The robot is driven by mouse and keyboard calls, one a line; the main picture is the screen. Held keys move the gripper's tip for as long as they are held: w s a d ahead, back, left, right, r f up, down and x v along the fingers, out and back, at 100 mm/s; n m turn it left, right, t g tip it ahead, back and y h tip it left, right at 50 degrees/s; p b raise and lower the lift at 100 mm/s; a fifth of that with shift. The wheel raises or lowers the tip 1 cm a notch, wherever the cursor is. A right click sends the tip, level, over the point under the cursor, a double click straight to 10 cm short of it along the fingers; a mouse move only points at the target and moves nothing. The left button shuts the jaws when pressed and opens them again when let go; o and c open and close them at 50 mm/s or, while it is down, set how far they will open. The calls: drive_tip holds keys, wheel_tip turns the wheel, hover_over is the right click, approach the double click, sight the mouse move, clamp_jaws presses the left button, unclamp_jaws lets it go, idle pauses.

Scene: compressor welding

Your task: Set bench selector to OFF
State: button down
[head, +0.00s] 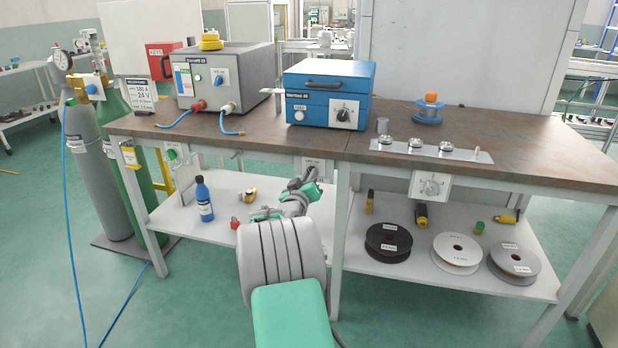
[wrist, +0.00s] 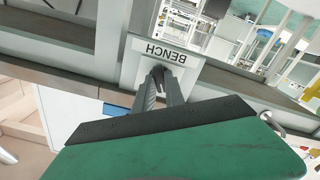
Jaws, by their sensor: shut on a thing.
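The bench selector (head: 314,163) is a small pale plate on the front edge of the workbench, near its middle leg. In the wrist view its plate (wrist: 166,51) appears upside down and reads BENCH. My gripper (head: 310,173) reaches up to it from below and in front. In the wrist view the two dark fingers of my gripper (wrist: 160,76) come together at the plate, shut on the selector's knob. The knob is mostly hidden between the fingertips, so its setting cannot be read.
The brown workbench (head: 282,143) carries a grey welding unit (head: 245,75) and a blue unit (head: 328,83). Another white selector box (head: 431,186) hangs at its right front. The lower shelf (head: 385,275) holds a blue bottle (head: 204,200) and several spools. Gas cylinders (head: 85,165) stand left.

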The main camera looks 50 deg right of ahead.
drive_tip(key=shift+s+d+r, duration=0.1)
drive_tip(key=shift+s, duration=0.05)
drive_tip(key=c, duration=1.7)
unclamp_jaws()
drive_tip(key=shift+d, duration=0.1)
drive_tip(key=o, duration=0.3)
drive_tip(key=shift+a, duration=0.2)
drive_tip(key=p+v, duration=0.1)
drive_tip(key=v, duration=0.6)
drive_tip(key=shift+a, duration=0.35)
drive_tip(key=shift+s, duration=0.1)
